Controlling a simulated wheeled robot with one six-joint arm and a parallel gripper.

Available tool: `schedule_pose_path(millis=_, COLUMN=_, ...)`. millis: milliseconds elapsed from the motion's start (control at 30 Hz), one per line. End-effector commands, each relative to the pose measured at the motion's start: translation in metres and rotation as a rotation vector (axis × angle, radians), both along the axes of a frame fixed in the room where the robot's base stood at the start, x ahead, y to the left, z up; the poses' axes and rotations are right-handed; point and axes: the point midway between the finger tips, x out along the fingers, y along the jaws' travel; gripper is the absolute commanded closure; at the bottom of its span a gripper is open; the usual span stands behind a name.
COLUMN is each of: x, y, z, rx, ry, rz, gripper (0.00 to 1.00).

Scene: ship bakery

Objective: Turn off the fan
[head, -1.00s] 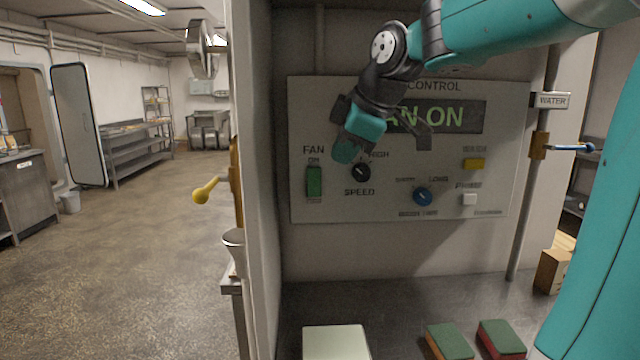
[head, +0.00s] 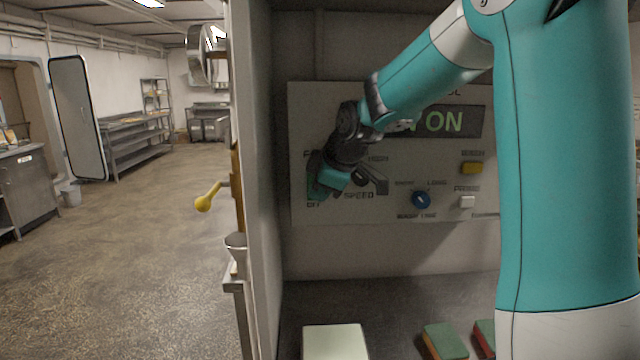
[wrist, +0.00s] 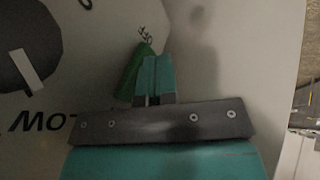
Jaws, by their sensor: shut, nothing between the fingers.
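The green fan switch (wrist: 132,72) is on the control panel's left side. It shows beside my fingertips in the wrist view, and my gripper hides most of it in the head view. My gripper (head: 318,188) is shut and empty, with its tips (wrist: 155,75) right at the switch; I cannot tell if they touch it. The panel (head: 430,212) has a display (head: 465,122) whose visible part reads "ON" in green; my arm covers its left part. The black speed knob (wrist: 25,65) shows at the left of the wrist view.
A blue knob (head: 421,200), a yellow button (head: 471,168) and a white button (head: 467,202) are to the right on the panel. A counter below holds a pale box (head: 335,342) and a green-topped block (head: 446,341). A yellow-handled lever (head: 207,197) sticks out left of the alcove.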

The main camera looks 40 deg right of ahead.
Motion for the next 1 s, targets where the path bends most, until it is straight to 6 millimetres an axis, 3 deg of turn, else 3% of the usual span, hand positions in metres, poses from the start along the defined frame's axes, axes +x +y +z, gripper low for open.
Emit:
schedule_pose_path(millis=433, x=0.004, y=-0.003, z=-0.002, rx=-0.001, ry=-0.003, rz=0.000, gripper=1.00)
schedule_pose_path(millis=633, x=0.008, y=-0.005, z=-0.012, rx=-0.039, ry=-0.059, rz=0.002, gripper=1.00)
schedule_pose_path(millis=700, x=0.008, y=-0.005, z=-0.003, rx=-0.038, ry=-0.058, rz=0.001, gripper=1.00)
schedule_pose_path(millis=1000, x=0.008, y=-0.005, z=0.001, rx=-0.038, ry=-0.057, rz=0.000, gripper=1.00)
